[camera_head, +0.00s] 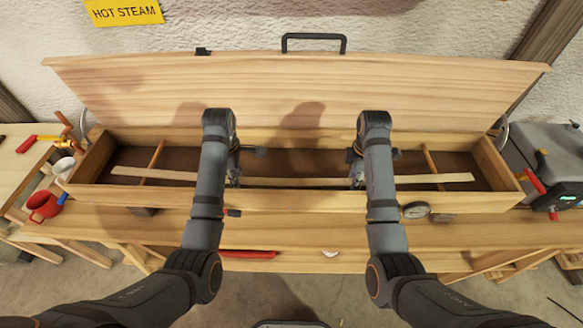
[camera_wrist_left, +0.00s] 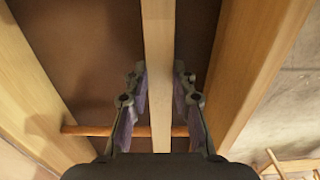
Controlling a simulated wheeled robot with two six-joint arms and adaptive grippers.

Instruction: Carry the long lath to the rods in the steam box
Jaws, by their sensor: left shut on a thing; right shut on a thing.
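The long lath (camera_head: 300,183) is a pale, thin strip lying lengthwise within the open steam box (camera_head: 310,199), sagging slightly in the middle. Its ends cross over the left rod (camera_head: 153,160) and the right rod (camera_head: 432,165); I cannot tell whether it touches them. My left gripper (camera_head: 235,180) is shut on the lath left of its middle. The left wrist view shows the lath (camera_wrist_left: 158,50) between the fingers (camera_wrist_left: 159,95), with a rod (camera_wrist_left: 88,130) passing beneath. My right gripper (camera_head: 356,180) is shut on the lath right of its middle; its fingertips are partly hidden by the wrist.
The box lid (camera_head: 300,90) stands open behind, with a black handle (camera_head: 314,37). A red mug (camera_head: 44,205) stands left of the box. A dial gauge (camera_head: 416,210) sits on the front wall. A grey machine (camera_head: 550,150) stands at the right.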

